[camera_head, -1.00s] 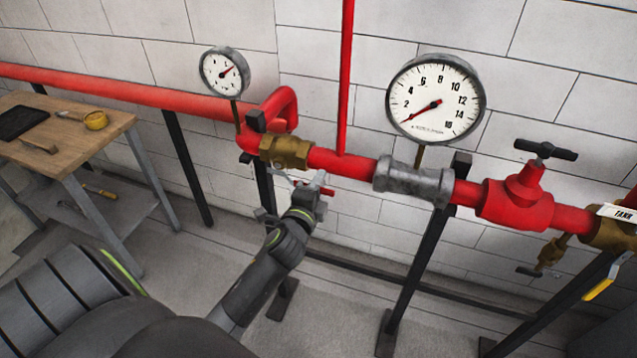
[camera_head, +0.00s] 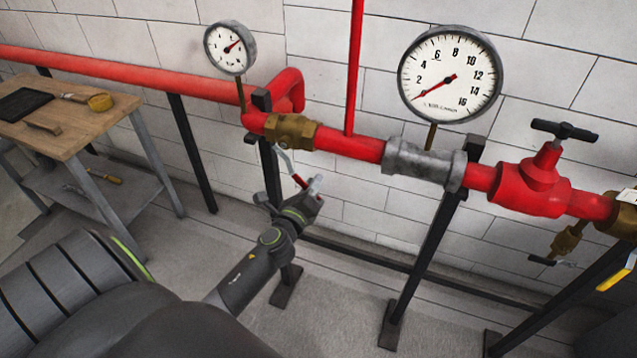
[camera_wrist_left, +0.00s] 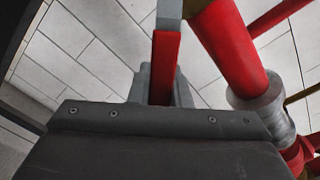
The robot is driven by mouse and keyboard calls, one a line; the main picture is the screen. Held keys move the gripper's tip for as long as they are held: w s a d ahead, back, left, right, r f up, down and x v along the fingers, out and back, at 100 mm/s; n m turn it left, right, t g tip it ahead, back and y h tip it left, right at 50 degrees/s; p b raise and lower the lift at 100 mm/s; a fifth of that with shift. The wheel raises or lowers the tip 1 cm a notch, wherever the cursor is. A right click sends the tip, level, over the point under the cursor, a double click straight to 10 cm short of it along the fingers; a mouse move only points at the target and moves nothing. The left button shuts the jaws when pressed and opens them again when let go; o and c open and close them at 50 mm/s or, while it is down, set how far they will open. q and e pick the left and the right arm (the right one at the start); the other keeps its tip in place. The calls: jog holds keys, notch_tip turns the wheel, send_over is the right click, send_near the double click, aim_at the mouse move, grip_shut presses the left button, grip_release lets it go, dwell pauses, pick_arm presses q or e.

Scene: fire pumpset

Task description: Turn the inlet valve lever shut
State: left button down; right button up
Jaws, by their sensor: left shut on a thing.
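The brass inlet valve (camera_head: 291,132) sits in the red pipe at the middle of the head view. Its lever (camera_head: 284,160) has a pale metal arm and a red grip, and now hangs steeply down from the valve, across the pipe's line. My left gripper (camera_head: 312,186) is below the pipe and shut on the red grip. In the left wrist view the red grip of the lever (camera_wrist_left: 165,65) stands between the fingers (camera_wrist_left: 160,84). The fingers partly hide the grip. My right gripper is not in view.
A grey coupling (camera_head: 424,165) and a red valve with a black handwheel (camera_head: 530,188) lie along the pipe to the right. Two gauges stand above it, a small one (camera_head: 230,48) and a large one (camera_head: 450,75). Black posts hold the pipe. A workbench (camera_head: 75,135) stands at left.

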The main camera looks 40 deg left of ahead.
pick_arm(q)
jog(key=s+a+f+m+b, duration=0.2)
jog(key=a+f+m, duration=0.1)
jog(key=a+m, duration=0.5)
jog(key=shift+f+m, duration=0.25)
jog(key=shift+m, duration=0.25)
jog(key=c, duration=1.3)
grip_release()
jog(key=shift+a, duration=0.1)
jog(key=shift+c, duration=0.2)
jog(key=b+v, duration=0.4)
jog(key=v, duration=1.3)
jog(key=shift+s+b, duration=0.2)
jog(key=shift+b, duration=0.1)
